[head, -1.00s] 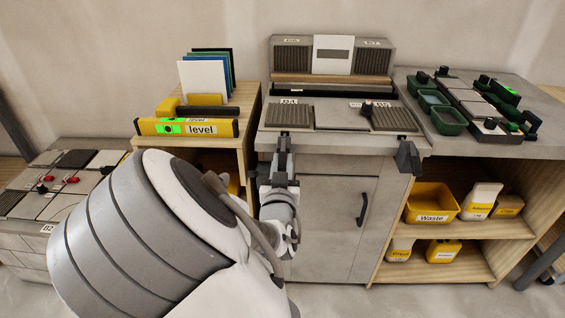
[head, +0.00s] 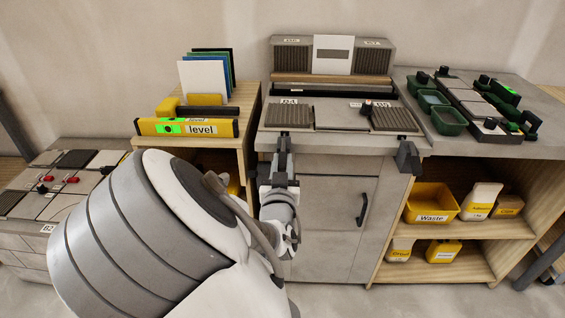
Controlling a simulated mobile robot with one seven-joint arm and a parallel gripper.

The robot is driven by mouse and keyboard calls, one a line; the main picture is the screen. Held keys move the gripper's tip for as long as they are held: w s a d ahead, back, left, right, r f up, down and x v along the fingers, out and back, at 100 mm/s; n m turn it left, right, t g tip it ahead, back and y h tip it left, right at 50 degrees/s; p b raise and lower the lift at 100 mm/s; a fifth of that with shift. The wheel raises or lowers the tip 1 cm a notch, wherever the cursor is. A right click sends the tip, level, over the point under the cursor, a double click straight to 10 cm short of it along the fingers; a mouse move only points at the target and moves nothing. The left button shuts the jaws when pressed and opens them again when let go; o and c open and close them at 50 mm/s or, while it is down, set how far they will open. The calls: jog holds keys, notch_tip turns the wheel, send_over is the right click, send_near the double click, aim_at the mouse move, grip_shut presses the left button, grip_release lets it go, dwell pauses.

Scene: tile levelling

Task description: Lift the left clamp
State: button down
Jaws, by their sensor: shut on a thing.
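The left clamp (head: 285,134) is a small dark piece at the front edge of the grey workbench top (head: 340,143), below the left ribbed tile. My gripper (head: 284,148) is in front of that edge, pointing up at the clamp, and is shut on it. My gripper hides most of the clamp, so I cannot tell whether it still touches the bench. The matching right clamp (head: 408,156) hangs dark at the right end of the same front edge.
A yellow level (head: 187,127) lies on the wooden shelf at left. Green trays (head: 449,121) and dark-knobbed clamps stand on the right counter. A yellow Waste bin (head: 431,202) sits on the shelf below. A cabinet door with a black handle (head: 362,208) is under the bench.

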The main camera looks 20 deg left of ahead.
aim_at(283, 149)
dwell(0.5)
notch_tip(283, 149, up, 2)
jog(key=g+p, duration=0.1)
jog(key=p, duration=0.4)
jog(key=shift+s+d+g+h, duration=0.1)
jog(key=shift+s+g+h, duration=0.05)
jog(key=shift+g+h, duration=0.2)
notch_tip(283, 149, up, 2)
jog(key=g+h+p, duration=0.1)
jog(key=g+p, duration=0.3)
jog(key=p, duration=0.4)
jog(key=shift+p, duration=0.35)
jog(key=g+p, duration=0.1)
jog(key=p, duration=0.2)
jog(key=r+g+p, duration=0.1)
jog(key=g+p, duration=0.1)
jog(key=p, duration=0.2)
jog(key=shift+w+r+g+h, duration=0.2)
jog(key=shift+r+g+h, duration=0.05)
jog(key=shift+r+h, duration=0.1)
jog(key=g+p, duration=0.1)
jog(key=p, duration=0.1)
jog(key=g+p, duration=0.1)
jog(key=shift+w+r+h+p, duration=0.1)
jog(key=shift+w+h+p, duration=0.1)
jog(key=shift+h+p, duration=0.15)
jog(key=c, duration=0.7)
grip_release()
